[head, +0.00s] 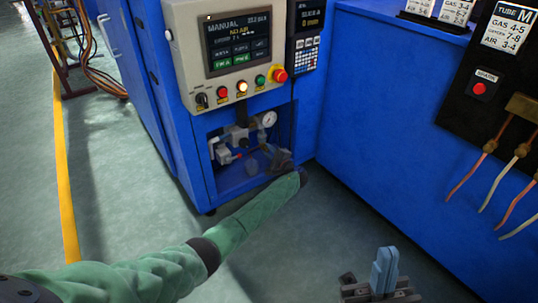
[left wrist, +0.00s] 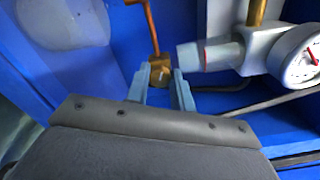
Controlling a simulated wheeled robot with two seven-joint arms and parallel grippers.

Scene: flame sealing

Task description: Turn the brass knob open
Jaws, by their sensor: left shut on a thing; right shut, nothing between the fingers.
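The brass knob (left wrist: 160,68) shows in the left wrist view as a small brass block under a copper-coloured tube. My left gripper (left wrist: 161,80) has its two pale blue fingers on either side of it and is shut on it. In the head view my left gripper (head: 281,160) is a dark shape low in the open bay of the blue cabinet, partly behind my green-sleeved arm; the knob cannot be made out there. My right gripper (head: 384,268) is shut and empty at the lower right, its blue fingers pointing up.
A pressure gauge (left wrist: 303,60) and grey fitting (left wrist: 225,52) stand close right of the knob; the gauge also shows in the head view (head: 268,118). The control panel (head: 235,50) is above the bay. A blue wall (head: 400,130) stands to the right.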

